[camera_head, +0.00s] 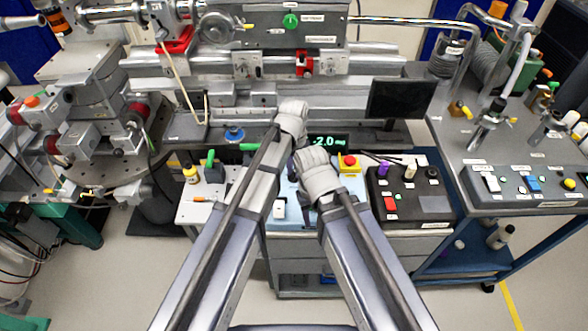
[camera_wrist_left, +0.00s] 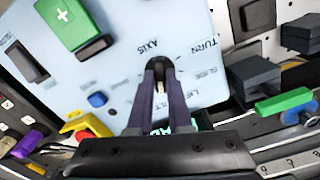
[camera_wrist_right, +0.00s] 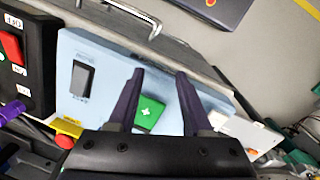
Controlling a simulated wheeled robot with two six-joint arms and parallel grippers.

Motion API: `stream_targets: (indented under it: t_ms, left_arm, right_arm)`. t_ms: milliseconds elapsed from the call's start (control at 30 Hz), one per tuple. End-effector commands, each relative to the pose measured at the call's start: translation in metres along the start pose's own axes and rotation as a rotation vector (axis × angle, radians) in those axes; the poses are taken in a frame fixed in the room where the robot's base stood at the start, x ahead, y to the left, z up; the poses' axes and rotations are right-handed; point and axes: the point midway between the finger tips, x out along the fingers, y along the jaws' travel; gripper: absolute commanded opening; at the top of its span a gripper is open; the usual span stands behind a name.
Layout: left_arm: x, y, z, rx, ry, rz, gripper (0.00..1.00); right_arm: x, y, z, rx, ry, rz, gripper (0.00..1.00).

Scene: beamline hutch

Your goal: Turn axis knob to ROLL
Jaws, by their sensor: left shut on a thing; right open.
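The axis knob (camera_wrist_left: 160,84) is dark with a pale pointer line, under the AXIS label on a light blue control panel (camera_wrist_left: 125,60). My left gripper (camera_wrist_left: 160,68) is shut on the knob, one finger on each side. TURN, SLIDE and LIFT can be read around it; I cannot make out ROLL, and the fingers hide part of the dial. My right gripper (camera_wrist_right: 158,75) is open and empty over the panel, near a green plus button (camera_wrist_right: 150,113). In the head view my wrists cover much of the panel.
A display (camera_head: 328,141) reads -2.0. A red-on-yellow emergency button (camera_head: 348,162) and a black box (camera_head: 412,205) with a red switch are to the right of my grippers. A blue button (camera_wrist_left: 97,99) lies close to the knob. A dark monitor (camera_head: 400,99) stands behind.

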Motion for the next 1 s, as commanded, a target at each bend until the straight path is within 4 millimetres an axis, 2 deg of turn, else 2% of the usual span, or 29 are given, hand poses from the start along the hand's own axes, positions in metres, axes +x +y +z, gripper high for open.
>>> stream_targets:
  t_ms: [233,700,1000]
  left_arm:
    - [0.0001,0.0000,0.0001,0.103,0.000,0.000,0.00]
    - [0.0001,-0.0001,0.0002,0.468,0.000,0.000,0.00]
    - [0.0002,-0.0001,0.0002,0.625,0.000,0.000,0.00]
  right_arm:
    - [0.0001,0.0000,0.0000,0.000,0.000,0.000,0.50]
    - [0.0001,0.0000,0.0000,0.000,0.000,0.000,0.50]
    - [0.0002,0.0000,0.0000,0.000,0.000,0.000,0.50]
